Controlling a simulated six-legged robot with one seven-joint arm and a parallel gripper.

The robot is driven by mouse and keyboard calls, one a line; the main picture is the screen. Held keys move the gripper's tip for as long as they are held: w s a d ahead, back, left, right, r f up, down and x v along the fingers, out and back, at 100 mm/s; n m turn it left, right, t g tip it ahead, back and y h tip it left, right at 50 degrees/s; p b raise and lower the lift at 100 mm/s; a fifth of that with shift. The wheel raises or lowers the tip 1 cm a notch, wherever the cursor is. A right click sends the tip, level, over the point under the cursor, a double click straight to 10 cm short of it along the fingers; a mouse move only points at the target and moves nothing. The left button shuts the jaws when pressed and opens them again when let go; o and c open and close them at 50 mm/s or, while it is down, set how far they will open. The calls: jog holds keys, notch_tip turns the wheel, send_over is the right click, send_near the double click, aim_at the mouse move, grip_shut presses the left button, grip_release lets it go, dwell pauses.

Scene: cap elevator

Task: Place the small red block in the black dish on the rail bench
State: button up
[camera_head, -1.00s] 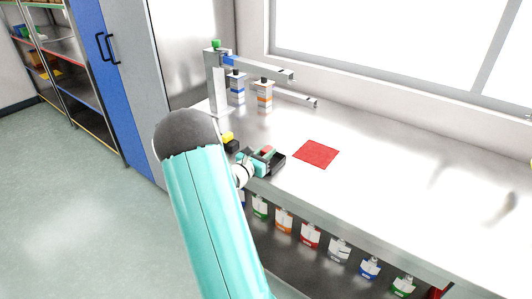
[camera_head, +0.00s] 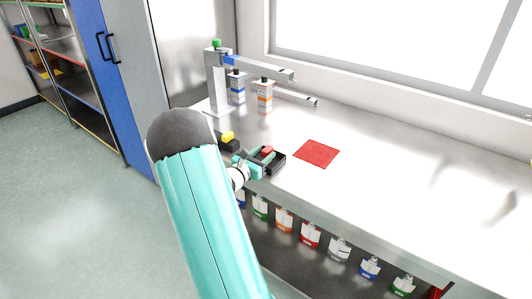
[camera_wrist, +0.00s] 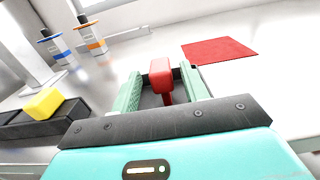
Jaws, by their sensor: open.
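The small red block (camera_head: 267,151) is in or over the black dish (camera_head: 279,161) near the bench's front edge. In the wrist view the red block (camera_wrist: 160,74) stands between my two green fingers, with gaps on both sides, and dark dish surface (camera_wrist: 149,100) shows behind it. My gripper (camera_wrist: 162,88) is open around the block and not clamped on it. In the head view my gripper (camera_head: 259,158) reaches to the dish from the left. The block's exact contact with the dish floor is partly hidden by the fingers.
A second black dish (camera_head: 229,143) with a yellow block (camera_head: 227,136) lies to the left. A red mat (camera_head: 317,153) lies right of the dish. A grey stand with rails (camera_head: 217,85) and two bottles (camera_head: 264,97) stand behind. The bench's right part is clear.

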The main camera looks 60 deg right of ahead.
jog(key=s+a+r+m+t+y, duration=0.1)
jog(key=a+r+m+y, duration=0.4)
jog(key=a, duration=1.3)
jog(key=s+a+r+m+t+y, duration=0.1)
jog(key=a+r+m+t+y, duration=0.3)
jog(key=a, duration=1.5)
jog(key=s+a+r+m+t+y, duration=0.1)
jog(key=a+r+m+t+y, duration=0.2)
jog(key=a, duration=1.5)
notch_tip(320, 180, up, 3)
jog(key=m+y, duration=0.4)
jog(key=y, duration=0.1)
jog(key=shift+a+r+y, duration=0.2)
jog(key=shift+a+y, duration=0.15)
jog(key=shift+y, duration=0.05)
